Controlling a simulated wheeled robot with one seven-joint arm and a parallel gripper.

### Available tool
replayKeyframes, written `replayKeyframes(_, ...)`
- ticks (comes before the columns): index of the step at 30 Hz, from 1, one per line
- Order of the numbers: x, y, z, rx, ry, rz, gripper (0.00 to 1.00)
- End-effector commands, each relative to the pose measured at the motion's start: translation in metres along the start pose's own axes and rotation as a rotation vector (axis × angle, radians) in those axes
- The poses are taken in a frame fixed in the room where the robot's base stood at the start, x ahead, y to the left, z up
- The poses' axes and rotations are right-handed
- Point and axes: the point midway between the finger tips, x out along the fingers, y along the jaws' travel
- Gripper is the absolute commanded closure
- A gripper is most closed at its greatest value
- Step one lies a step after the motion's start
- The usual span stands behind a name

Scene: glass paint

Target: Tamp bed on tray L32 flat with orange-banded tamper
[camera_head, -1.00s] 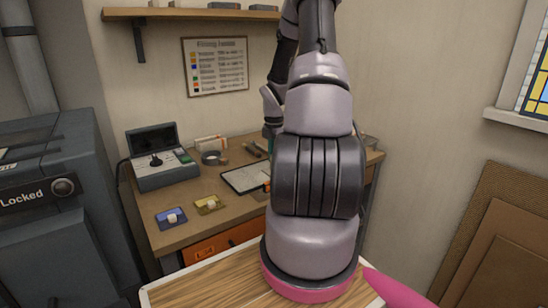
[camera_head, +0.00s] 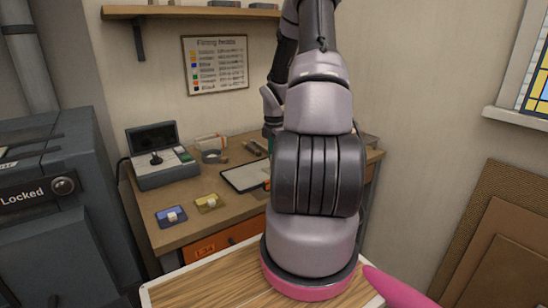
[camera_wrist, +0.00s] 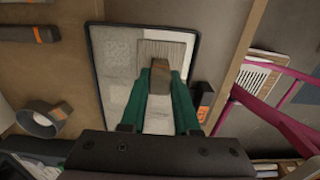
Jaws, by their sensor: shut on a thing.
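A dark-rimmed tray lies flat on the desk. In the wrist view its rim (camera_wrist: 91,60) encloses a pale bed with grey mottled, white and ribbed-looking patches. The tray also shows partly in the head view (camera_head: 243,178), with my arm covering its right side. My gripper (camera_wrist: 161,78) has its green fingers shut on a brown block-like piece (camera_wrist: 160,70), held over the middle of the tray. No orange band shows on this piece. I cannot tell whether it touches the bed. The tray's label is not readable.
A dark tool with an orange band (camera_wrist: 45,34) and a grey ring (camera_wrist: 40,118) lie left of the tray. A wooden-topped surface (camera_head: 205,285) stands in front.

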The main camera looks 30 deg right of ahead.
Motion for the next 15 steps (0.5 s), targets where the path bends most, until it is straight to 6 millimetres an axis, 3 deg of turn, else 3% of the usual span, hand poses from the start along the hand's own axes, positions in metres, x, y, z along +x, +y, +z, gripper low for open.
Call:
replayKeyframes(8, 0.001, -0.001, 0.000, 0.000, 0.001, -0.002, 1.00)
replayKeyframes(15, -0.012, 0.000, 0.000, 0.001, 0.000, 0.000, 1.00)
